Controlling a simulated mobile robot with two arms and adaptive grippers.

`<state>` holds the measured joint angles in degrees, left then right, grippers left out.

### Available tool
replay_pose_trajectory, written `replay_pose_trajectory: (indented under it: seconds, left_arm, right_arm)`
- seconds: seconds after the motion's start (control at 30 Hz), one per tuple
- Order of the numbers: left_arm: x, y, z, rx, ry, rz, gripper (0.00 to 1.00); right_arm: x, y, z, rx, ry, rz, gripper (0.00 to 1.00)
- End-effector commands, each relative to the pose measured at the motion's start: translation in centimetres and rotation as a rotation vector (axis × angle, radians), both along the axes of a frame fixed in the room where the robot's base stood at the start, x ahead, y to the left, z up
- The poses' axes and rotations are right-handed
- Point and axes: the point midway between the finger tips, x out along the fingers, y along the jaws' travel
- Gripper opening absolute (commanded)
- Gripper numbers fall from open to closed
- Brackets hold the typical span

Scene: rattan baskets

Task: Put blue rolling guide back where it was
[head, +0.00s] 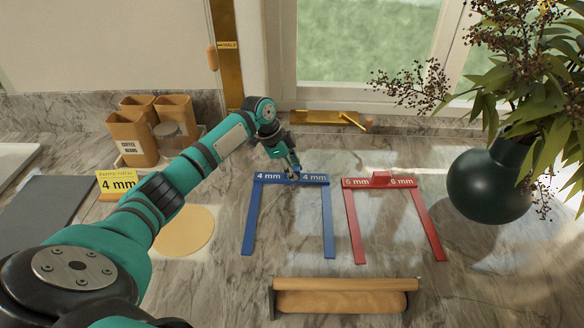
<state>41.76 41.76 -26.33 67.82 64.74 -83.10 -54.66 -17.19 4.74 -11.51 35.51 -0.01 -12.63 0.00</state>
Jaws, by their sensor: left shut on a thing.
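The blue rolling guide (328,223) is a flat U-shaped frame marked "4 mm" at both ends of its back bar. It lies on or just above the marble counter, left of the red guide; I cannot tell which. My left gripper (293,174) is shut on the middle of its back bar. The red rolling guide (356,227), marked "6 mm", lies to the right. A yellow sign (117,182) reading "4 mm" stands at the left. My right gripper is not in view.
A wooden rolling pin (345,297) lies in front of the guides. A round dough disc (184,230) lies left. Canisters (133,148) stand behind it. A dark plant vase (490,184) is at the right. A grey board (45,215) lies far left.

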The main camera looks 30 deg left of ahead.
Motion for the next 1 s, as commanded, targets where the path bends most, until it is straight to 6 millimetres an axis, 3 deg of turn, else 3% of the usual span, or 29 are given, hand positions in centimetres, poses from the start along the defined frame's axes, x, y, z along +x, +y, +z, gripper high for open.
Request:
replay_pose_trajectory:
  seconds: [0.23,0.27,0.43,0.77,1.0]
  left_arm:
    - [0.0,0.0,-0.2,-0.001,-0.001,0.0,0.0]
    - [0.0,0.0,-0.2,-0.001,-0.001,0.0,0.25]
    - [0.0,0.0,-0.2,-0.001,-0.001,0.0,0.46]
    - [0.0,0.1,0.3,0.0,-0.002,0.001,0.46]
    - [-0.9,1.3,3.9,0.002,-0.005,0.001,0.46]
  right_arm:
    - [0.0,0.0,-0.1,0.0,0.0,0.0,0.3]
    - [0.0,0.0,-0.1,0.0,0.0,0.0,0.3]
    - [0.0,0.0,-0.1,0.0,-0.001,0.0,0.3]
    - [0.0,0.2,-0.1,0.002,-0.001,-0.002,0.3]
    - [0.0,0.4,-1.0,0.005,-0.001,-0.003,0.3]
